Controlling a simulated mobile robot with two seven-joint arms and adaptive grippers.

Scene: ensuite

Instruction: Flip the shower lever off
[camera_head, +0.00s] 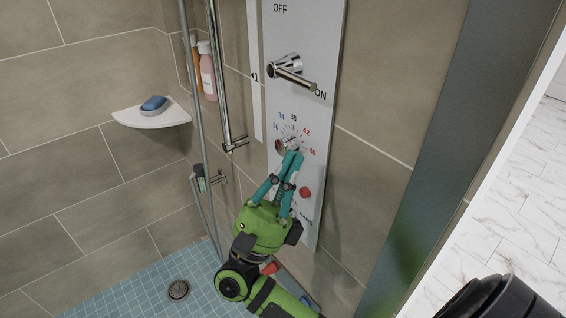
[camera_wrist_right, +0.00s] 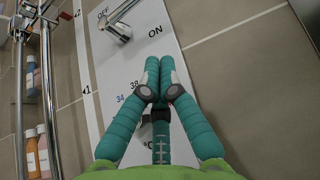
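The chrome shower lever (camera_head: 292,72) sits on the pale wall panel (camera_head: 320,45) between the OFF mark above and the ON mark below. Its handle points down and to the right, beside the ON mark. The lever (camera_wrist_right: 117,27) also shows at the top of the right wrist view. My right gripper (camera_head: 293,154), with teal fingers and a green body, is below the lever, in front of the temperature dial (camera_head: 281,145). Its fingertips (camera_wrist_right: 160,62) are together with nothing seen between them, apart from the lever. Contact with the dial cannot be told. My left gripper is not in view.
A chrome rail (camera_head: 219,80) and hose run left of the panel. A corner shelf (camera_head: 150,117) holds a blue soap (camera_head: 153,103). Bottles (camera_head: 207,72) stand behind the rail. A red button (camera_head: 305,192) is low on the panel. A drain (camera_head: 178,290) is in the blue floor.

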